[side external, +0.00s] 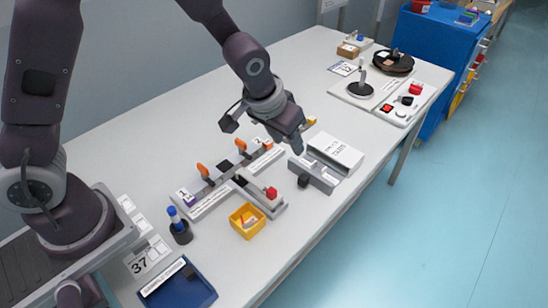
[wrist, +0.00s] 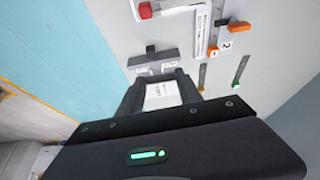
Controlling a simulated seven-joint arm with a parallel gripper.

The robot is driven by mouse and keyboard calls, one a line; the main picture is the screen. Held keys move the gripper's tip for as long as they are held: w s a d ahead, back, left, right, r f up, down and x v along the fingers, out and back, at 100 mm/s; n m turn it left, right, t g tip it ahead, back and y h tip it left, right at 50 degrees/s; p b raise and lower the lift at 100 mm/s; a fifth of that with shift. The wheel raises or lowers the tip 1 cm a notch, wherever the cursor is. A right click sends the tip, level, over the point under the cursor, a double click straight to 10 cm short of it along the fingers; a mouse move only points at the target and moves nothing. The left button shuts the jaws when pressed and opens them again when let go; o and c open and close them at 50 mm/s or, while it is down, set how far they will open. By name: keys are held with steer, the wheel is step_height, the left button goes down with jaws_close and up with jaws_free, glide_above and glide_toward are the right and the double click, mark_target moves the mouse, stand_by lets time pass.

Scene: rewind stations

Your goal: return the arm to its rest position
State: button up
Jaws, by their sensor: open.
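My gripper (side external: 297,147) hangs over the work table (side external: 225,95), near the middle of the row of stations. It is tilted in the side view. In the wrist view, the two dark fingers of my gripper (wrist: 160,84) stand apart. A white labelled box (side external: 335,151) lies on the table to the right of the gripper in the side view. What looks like the same box (wrist: 162,96) shows between the fingers in the wrist view, and nothing looks held. The fingertips are small in the side view, and their height above the table is hard to tell.
A grey block fixture (side external: 315,174), a rail with orange levers (side external: 222,168), a yellow bin (side external: 248,220), a blue tray (side external: 178,285) and a dark cup with a blue-topped item (side external: 180,232) stand nearby. Reels and a red-button box (side external: 395,110) stand farther back.

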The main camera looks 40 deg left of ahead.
steer(key=s+a+r, duration=0.4)
steer(key=s+r, duration=0.4)
steer(key=r, duration=0.4)
steer(key=s+a+r, duration=0.1)
steer(key=s+r, duration=0.1)
steer(key=s, duration=0.7)
steer(key=s+a+r+t, duration=0.1)
steer(key=s+a+r, duration=0.1)
steer(key=s, duration=0.6)
steer(key=shift+s+a+r, duration=0.15)
steer(key=shift+s+r, duration=0.2)
steer(key=shift+r, duration=0.1)
